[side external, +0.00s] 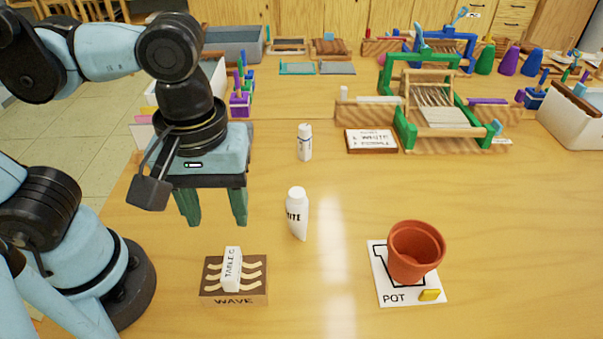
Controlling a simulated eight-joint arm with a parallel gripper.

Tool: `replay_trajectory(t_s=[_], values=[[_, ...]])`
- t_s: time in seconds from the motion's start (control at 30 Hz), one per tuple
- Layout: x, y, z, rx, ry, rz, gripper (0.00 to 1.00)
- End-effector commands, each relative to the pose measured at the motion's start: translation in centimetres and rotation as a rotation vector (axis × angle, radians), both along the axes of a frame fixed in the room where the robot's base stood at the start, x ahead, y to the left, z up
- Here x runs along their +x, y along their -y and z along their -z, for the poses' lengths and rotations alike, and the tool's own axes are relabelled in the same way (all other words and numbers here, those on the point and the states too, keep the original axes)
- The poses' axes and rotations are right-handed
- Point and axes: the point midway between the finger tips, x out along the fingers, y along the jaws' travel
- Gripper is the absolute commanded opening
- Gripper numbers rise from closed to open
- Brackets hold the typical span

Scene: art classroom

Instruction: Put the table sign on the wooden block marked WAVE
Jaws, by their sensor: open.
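The gripper is clear of the sign.
A white bottle (297,214) stands right of my gripper, with a smaller white bottle (305,142) behind. A terracotta pot (415,252) sits on a white POT card (384,298) with a yellow piece (429,295). Looms (435,104) stand farther back. The front middle table is clear.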

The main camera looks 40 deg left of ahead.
Motion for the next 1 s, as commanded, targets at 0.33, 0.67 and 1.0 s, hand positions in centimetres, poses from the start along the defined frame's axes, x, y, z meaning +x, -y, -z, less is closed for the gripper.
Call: replay_trajectory(t_s=[0.33, 0.67, 1.0], values=[[3.2, -1.9, 0.6, -0.057, 0.112, 0.143, 0.52], [10.3, -9.4, 2.1, 0.057, 0.469, 0.553, 0.52], [12.3, -13.8, 2.1, 0.244, 0.589, 0.754, 0.52]])
